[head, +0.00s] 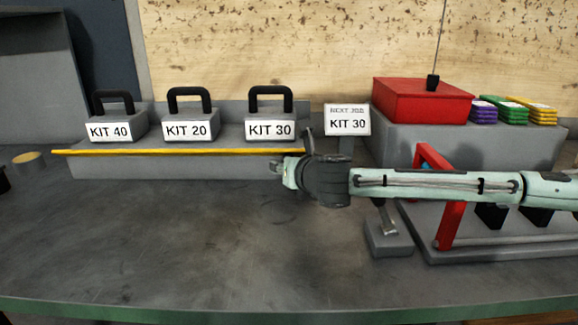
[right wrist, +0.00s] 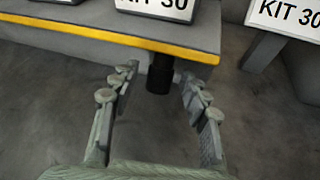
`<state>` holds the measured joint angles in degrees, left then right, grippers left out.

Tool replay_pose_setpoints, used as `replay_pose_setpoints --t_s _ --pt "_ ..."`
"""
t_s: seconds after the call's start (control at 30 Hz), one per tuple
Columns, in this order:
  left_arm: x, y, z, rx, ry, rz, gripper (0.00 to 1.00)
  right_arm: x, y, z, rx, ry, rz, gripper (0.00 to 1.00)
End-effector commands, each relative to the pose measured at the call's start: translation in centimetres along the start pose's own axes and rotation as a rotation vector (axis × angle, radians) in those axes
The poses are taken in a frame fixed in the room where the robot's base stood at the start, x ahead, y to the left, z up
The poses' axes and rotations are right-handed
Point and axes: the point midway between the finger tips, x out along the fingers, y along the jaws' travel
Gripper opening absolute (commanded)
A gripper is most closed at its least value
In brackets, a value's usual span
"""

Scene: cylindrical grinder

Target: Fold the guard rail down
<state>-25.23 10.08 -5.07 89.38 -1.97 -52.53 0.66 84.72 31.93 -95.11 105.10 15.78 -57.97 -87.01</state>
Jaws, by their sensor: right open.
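The guard rail looks to be the yellow bar (head: 180,152) along the front top edge of the grey kit shelf (head: 170,167). It also crosses the top of the right wrist view (right wrist: 110,38). A short black cylindrical grip (right wrist: 160,76) sits just below the bar near its right end. My right gripper (head: 280,170) is at the right end of the bar in the head view. In the right wrist view my right gripper (right wrist: 160,88) is open, with the black grip between its fingertips as seen there; contact cannot be told. My left gripper is not in view.
Handled blocks for KIT 40 (head: 111,120), KIT 20 (head: 189,120) and KIT 30 (head: 269,118) stand on the shelf. A KIT 30 sign (head: 347,120) stands beside it. A red box (head: 420,100) and red frame (head: 450,220) are right. The bench front left is clear.

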Motion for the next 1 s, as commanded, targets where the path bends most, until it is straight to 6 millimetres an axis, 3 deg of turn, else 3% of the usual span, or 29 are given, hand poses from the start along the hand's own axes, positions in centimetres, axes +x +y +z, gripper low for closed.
replay_pose_setpoints --t_s 0.13,0.43,0.8,1.0 --pt "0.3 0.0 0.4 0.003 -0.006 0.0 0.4 1.3 0.0 0.0 0.001 0.0 0.0 0.46" --pt "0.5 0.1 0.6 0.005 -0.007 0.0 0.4 1.6 0.0 0.0 0.002 0.001 0.0 0.46" --pt "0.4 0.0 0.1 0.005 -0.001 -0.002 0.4 1.6 0.0 0.0 0.003 0.0 0.0 0.01" --pt "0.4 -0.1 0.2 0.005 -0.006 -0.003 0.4 1.7 0.0 -0.2 0.0 -0.009 0.001 0.0"
